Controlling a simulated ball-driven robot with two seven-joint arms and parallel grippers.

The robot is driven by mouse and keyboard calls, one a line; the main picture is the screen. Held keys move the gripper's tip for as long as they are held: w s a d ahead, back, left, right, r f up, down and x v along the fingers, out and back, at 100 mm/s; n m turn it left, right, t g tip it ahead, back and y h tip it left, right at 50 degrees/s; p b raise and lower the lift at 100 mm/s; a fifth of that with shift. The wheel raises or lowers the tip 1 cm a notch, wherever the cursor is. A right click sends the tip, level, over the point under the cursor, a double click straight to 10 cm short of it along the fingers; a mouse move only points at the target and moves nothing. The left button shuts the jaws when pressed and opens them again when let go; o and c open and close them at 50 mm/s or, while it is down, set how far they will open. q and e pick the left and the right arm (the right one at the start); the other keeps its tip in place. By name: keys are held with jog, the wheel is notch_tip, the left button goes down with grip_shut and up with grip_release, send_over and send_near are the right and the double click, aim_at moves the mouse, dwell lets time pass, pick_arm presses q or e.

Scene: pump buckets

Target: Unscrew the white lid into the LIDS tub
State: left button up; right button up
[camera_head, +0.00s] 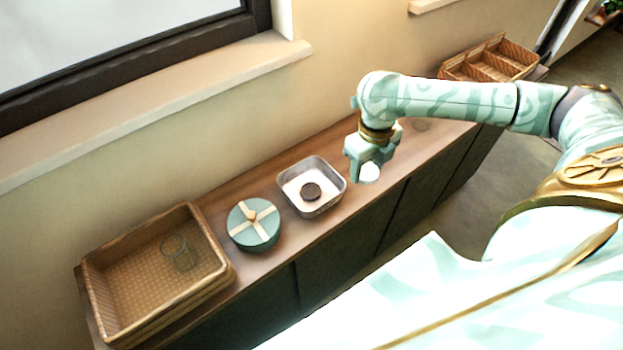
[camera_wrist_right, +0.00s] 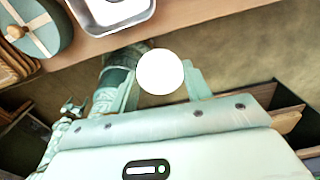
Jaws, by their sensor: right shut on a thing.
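My right gripper (camera_head: 366,174) is shut on the round white lid (camera_head: 370,173) and holds it at the counter's front side, to the right of a square metal tub (camera_head: 329,206). In the right wrist view the white lid (camera_wrist_right: 160,71) sits between the two fingers (camera_wrist_right: 161,85) as a plain bright disc. The tub holds a dark round lid (camera_head: 311,191) on its pale floor, and its edge also shows in the wrist view (camera_wrist_right: 128,24). No lettering on the tub can be read. I see no jar under the white lid.
A teal round box with cream straps (camera_head: 252,235) stands left of the tub. A wicker basket (camera_head: 101,310) with a clear glass jar (camera_head: 179,252) is at the far left. A divided wicker basket (camera_head: 488,62) stands at the far right. A faint glass object (camera_head: 420,125) is behind my arm.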

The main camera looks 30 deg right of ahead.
jog(key=w+a+f+b, duration=0.1)
jog(key=w+a+f, duration=0.35)
jog(key=w, duration=0.35)
jog(key=b, duration=0.2)
send_over(311, 190)
jog(key=f, duration=0.4)
jog(key=shift+s+d+f, duration=0.2)
jog(key=shift+d+f, duration=0.05)
jog(key=shift+f, duration=0.15)
jog(key=shift+w+a+f, duration=0.1)
jog(key=shift+w+f, duration=0.05)
jog(key=shift+f, duration=0.1)
jog(key=shift+w+f+b, duration=0.15)
jog(key=shift+f+b, duration=0.25)
jog(key=shift+f, duration=1.2)
jog(key=shift+a+f, duration=0.1)
jog(key=shift+f, duration=0.5)
jog(key=o, duration=1.1)
